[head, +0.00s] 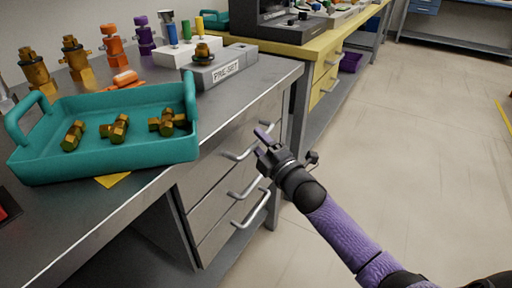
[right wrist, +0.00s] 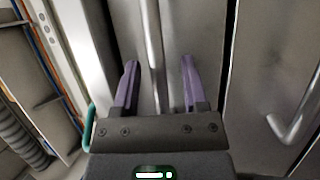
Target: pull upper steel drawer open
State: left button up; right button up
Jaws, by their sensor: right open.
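The upper steel drawer (head: 207,180) is the top one in the grey bench's drawer stack and looks shut. Its bar handle (head: 238,156) is partly hidden by my right gripper. My right gripper (head: 261,143) is open at this handle, with purple fingers pointing toward the drawer front. In the right wrist view, a bar handle (right wrist: 152,45) runs between the two spread fingers of the gripper (right wrist: 158,85). I cannot tell whether either finger touches it. My left gripper is out of view.
Lower drawers with bar handles (head: 250,188) sit below. In the wrist view another handle (right wrist: 293,118) is at right. A teal tray (head: 60,165) with brass fittings and a grey PRE-SET block (head: 220,68) stand on the bench. The floor (head: 420,150) at right is clear.

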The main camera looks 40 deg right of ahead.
jog(key=shift+w+r, duration=0.1)
jog(key=shift+w, duration=0.15)
grip_shut()
dwell(0.8)
dwell(0.4)
